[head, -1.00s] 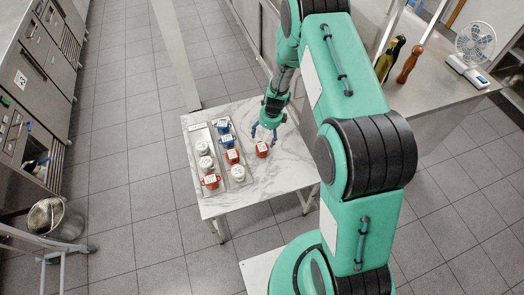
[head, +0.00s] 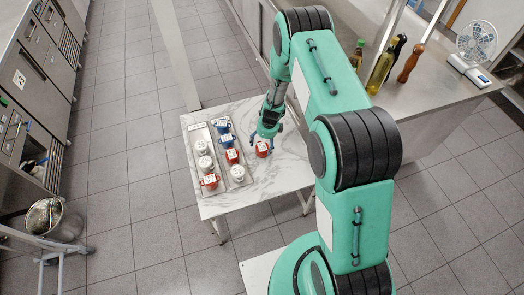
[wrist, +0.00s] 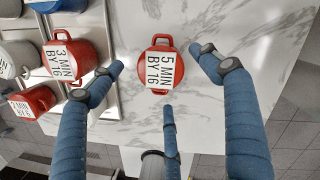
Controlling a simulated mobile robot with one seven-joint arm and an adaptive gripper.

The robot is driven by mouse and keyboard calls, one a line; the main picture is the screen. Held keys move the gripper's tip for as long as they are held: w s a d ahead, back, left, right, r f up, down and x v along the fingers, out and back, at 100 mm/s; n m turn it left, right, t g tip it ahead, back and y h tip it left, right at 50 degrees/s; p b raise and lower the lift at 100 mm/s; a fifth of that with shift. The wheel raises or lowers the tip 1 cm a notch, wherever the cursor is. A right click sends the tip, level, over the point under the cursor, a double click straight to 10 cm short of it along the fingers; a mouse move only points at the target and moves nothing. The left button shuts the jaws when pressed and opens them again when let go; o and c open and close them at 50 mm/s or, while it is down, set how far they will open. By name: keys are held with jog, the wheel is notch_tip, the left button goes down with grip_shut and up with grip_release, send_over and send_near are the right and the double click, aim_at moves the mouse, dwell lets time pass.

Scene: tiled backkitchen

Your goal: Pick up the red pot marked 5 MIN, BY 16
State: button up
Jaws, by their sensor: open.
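The red pot marked 5 MIN, BY 16 (wrist: 160,62) stands alone on the marble table, right of the tray; its label lies on top. It also shows in the head view (head: 262,148), partly covered by my gripper. My gripper (head: 266,138) is over this pot. In the wrist view the blue fingers of my gripper (wrist: 165,75) are spread around it, one on the left, one on the right and one below, with gaps to the pot. It is open and holds nothing.
A tray (head: 216,172) left of the pot holds several red, blue and white pots. The red pot marked 3 MIN, BY 16 (wrist: 70,62) stands close to my left finger. Bare marble (head: 275,178) lies in front and to the right.

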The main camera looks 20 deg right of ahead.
aim_at(262, 146)
jog(key=shift+w+a+f+b, duration=0.1)
jog(key=shift+f+b, duration=0.1)
jog(key=shift+f, duration=0.65)
jog(key=shift+w+a+f+b, duration=0.1)
jog(key=shift+w+f+b, duration=0.1)
jog(key=shift+f, duration=0.7)
jog(key=shift+w+f+b, duration=0.1)
jog(key=shift+f+b, duration=0.1)
jog(key=shift+f, duration=0.65)
jog(key=shift+c, duration=0.3)
jog(key=c, duration=1.4)
jog(key=shift+r, duration=0.1)
